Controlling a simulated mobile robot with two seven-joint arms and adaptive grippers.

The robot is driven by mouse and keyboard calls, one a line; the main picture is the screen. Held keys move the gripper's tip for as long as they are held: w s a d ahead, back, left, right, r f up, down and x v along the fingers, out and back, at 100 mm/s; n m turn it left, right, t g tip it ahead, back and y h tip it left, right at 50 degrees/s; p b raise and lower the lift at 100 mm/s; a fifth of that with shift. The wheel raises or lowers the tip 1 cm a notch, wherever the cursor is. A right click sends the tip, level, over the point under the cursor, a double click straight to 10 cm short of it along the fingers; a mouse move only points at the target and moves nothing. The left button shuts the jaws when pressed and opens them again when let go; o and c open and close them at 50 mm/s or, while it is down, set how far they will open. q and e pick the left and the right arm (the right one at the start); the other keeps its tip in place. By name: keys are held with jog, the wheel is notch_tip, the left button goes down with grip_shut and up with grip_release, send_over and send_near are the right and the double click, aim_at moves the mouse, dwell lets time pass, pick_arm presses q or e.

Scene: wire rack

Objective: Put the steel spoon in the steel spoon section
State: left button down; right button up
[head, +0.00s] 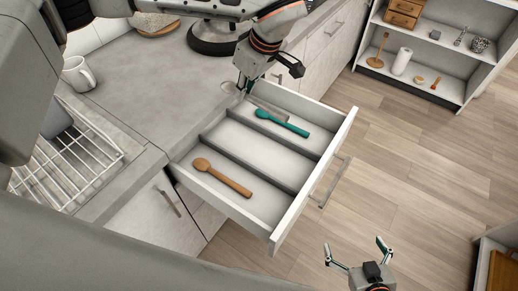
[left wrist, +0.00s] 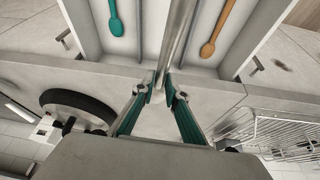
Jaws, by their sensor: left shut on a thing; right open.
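The open white drawer (head: 292,219) has three long sections split by grey dividers. A wooden spoon (head: 222,177) lies in the near section and a teal spoon (head: 282,122) in the far one; the middle section (head: 255,143) looks empty. My left gripper (head: 243,89) is at the drawer's counter-side end, shut on the steel spoon. In the left wrist view its grey shaft (left wrist: 178,42) extends from the fingertips (left wrist: 159,91) over the middle of the drawer; its height above the floor is unclear. My right gripper (head: 354,248) is open and empty, outside the drawer.
The counter (head: 130,85) borders the drawer and holds a white mug (head: 78,74). A wire rack (head: 75,152) stands at the left. A shelf unit (head: 462,62) with kitchen items stands at the upper right. Wooden floor (head: 410,150) lies open right of the drawer.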

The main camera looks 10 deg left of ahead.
pick_arm(q)
jog(key=n, duration=0.1)
send_over(247, 146)
jog(key=d, duration=0.1)
jog(key=f, duration=1.6)
jog(key=shift+s+d+f, duration=0.15)
jog(key=shift+s+f, duration=0.1)
jog(key=shift+f, duration=2.4)
jog(key=c, duration=2.3)
grip_release()
jog(key=shift+f, duration=0.15)
jog(key=shift+o, duration=1.4)
jog(key=shift+d+r, duration=0.1)
jog(key=shift+r, duration=0.35)
jog(key=v, duration=1.1)
jog(key=shift+r, duration=0.2)
